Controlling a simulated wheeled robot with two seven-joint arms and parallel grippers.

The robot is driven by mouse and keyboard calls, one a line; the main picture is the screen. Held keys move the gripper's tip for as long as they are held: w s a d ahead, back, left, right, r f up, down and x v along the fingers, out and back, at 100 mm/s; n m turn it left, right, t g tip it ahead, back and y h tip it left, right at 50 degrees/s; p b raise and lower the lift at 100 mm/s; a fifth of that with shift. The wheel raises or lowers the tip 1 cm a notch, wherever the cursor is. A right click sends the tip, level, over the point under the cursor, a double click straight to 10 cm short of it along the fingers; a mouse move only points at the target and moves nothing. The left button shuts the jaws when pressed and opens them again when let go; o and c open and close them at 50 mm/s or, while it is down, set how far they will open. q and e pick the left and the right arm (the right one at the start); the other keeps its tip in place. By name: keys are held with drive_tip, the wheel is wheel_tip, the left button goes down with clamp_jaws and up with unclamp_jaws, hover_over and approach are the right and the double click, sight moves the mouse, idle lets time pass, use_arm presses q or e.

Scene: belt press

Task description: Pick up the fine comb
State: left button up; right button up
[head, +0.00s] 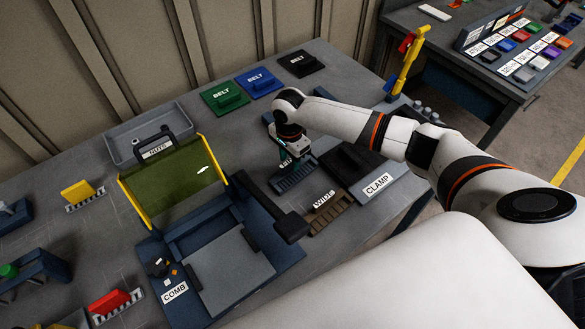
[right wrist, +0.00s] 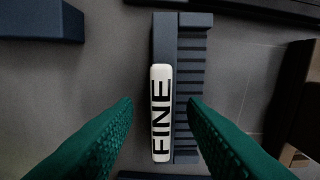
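The fine comb (head: 297,180) is a dark grey toothed bar lying on the grey table. In the right wrist view the fine comb (right wrist: 190,75) carries a white label reading FINE, with its teeth on the right side. My right gripper (head: 293,152) is directly over the comb, pointing down. In the right wrist view the green fingers of my right gripper (right wrist: 160,104) are spread, one on each side of the label, with visible gaps. The comb is not gripped. My left gripper is not in view.
The brown wide comb (head: 328,216) and the black clamp (head: 350,160) lie close on the right. The press (head: 215,245), with its black-ended lever (head: 290,227), stands to the left. Green, blue and black belt blocks (head: 260,82) line the back.

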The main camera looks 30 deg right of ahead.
sight(290, 160)
drive_tip(key=shift+f, duration=0.8)
clamp_jaws()
drive_tip(key=shift+r, duration=0.1)
drive_tip(key=shift+r, duration=0.5)
wheel_tip(290, 160, up, 9)
drive_tip(key=shift+b, duration=0.8)
